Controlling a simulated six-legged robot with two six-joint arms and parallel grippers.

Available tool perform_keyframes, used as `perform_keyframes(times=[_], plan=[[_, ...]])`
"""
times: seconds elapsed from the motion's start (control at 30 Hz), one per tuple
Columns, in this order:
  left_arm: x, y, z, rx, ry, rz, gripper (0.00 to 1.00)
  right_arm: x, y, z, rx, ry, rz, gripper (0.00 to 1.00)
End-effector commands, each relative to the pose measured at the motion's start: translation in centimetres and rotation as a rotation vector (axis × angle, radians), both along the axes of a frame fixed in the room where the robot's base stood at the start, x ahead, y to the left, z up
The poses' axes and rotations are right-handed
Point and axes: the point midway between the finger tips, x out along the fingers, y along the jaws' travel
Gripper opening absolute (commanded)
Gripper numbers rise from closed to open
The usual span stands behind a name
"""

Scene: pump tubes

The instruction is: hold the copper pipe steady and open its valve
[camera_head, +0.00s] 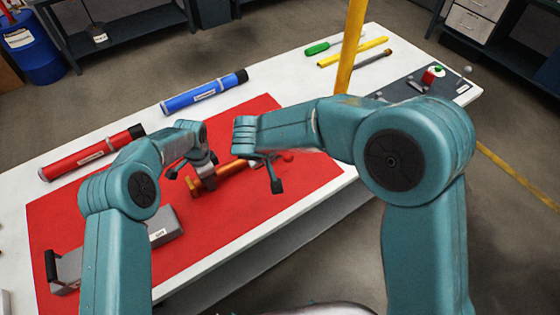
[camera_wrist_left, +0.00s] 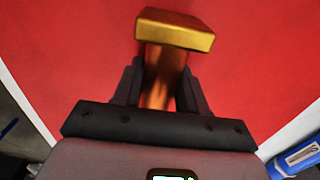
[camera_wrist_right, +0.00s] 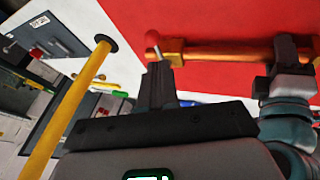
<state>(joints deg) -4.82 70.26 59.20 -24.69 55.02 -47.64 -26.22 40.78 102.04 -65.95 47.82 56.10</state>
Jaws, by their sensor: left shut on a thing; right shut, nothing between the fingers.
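The copper pipe (camera_head: 236,167) lies over the red mat (camera_head: 110,215), and its valve with a red knob (camera_head: 288,157) is at the right end. My left gripper (camera_head: 197,180) is shut on the pipe near its other end. In the left wrist view, the brass end block (camera_wrist_left: 175,32) sticks out past the fingers. My right gripper (camera_head: 276,187) is shut and empty near the valve end. In the right wrist view, its fingertips (camera_wrist_right: 160,78) are close to the red knob (camera_wrist_right: 152,38); I cannot tell whether they touch the valve.
A red tube (camera_head: 92,153) and a blue tube (camera_head: 204,92) lie on the white table beyond the mat. A grey box (camera_head: 165,226) lies at the near left. A yellow post (camera_head: 351,45) rises behind my right arm. Tools lie near the far edge.

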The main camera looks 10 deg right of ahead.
Motion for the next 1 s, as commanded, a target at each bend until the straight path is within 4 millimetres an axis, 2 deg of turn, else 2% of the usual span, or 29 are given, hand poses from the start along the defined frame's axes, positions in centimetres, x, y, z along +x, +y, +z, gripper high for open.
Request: perform_keyframes(times=[0.03, 0.13, 0.33, 0.67, 0.77, 1.0], plan=[[0.1, 0.0, 0.1, -0.002, -0.004, 0.001, 0.00, -1.0, 0.7, 0.0, -0.008, -0.014, 0.057, 0.00], [0.1, 0.0, 0.2, -0.002, -0.004, 0.001, 0.00, -2.5, 1.8, -0.1, -0.013, -0.036, 0.147, 0.00], [0.1, 0.0, 0.2, -0.002, -0.005, 0.001, 0.00, -3.6, 2.6, -0.3, -0.013, -0.049, 0.213, 0.00], [0.1, 0.0, 0.2, -0.002, -0.005, 0.001, 0.00, -3.4, 2.5, -0.6, -0.014, -0.046, 0.211, 0.00], [0.1, 0.0, 0.2, -0.002, -0.005, 0.001, 0.00, -2.9, 2.3, -1.4, -0.014, -0.045, 0.209, 0.00], [0.1, 0.0, 0.2, -0.002, -0.005, 0.001, 0.00, -0.4, 1.4, -5.5, -0.014, -0.043, 0.207, 0.00]])
